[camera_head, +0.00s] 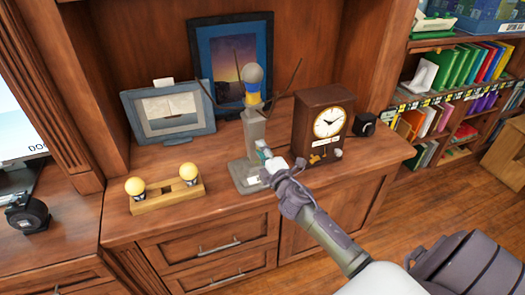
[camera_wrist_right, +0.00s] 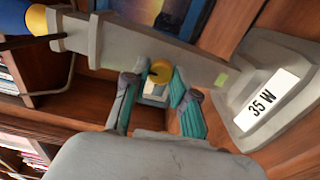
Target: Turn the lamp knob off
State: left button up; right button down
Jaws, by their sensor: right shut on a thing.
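The lamp (camera_head: 254,132) is a grey post on a grey base, standing on the wooden cabinet top. Its upper end has a rounded grey bulb with blue and yellow parts. In the right wrist view the lamp post (camera_wrist_right: 120,44) runs across the picture to a base labelled "35 W". The yellowish round knob (camera_wrist_right: 161,70) is on the post, between the teal fingertips of my right gripper (camera_wrist_right: 158,82), which is shut on it. In the head view the right gripper (camera_head: 266,157) meets the lower post and hides the knob. My left gripper is not in view.
A wooden clock (camera_head: 322,122) stands close to the right of the lamp. A wooden holder (camera_head: 168,194) with two yellow bulbs lies to the left. Framed pictures (camera_head: 168,112) stand behind. A small black object (camera_head: 365,124) is beside the clock. The cabinet's front strip is clear.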

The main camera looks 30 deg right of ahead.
jog(key=c, duration=1)
grip_release()
jog(key=shift+o, duration=0.2)
jog(key=s+a, duration=0.2)
jog(key=s, duration=1)
jog(key=shift+w+a, duration=0.1)
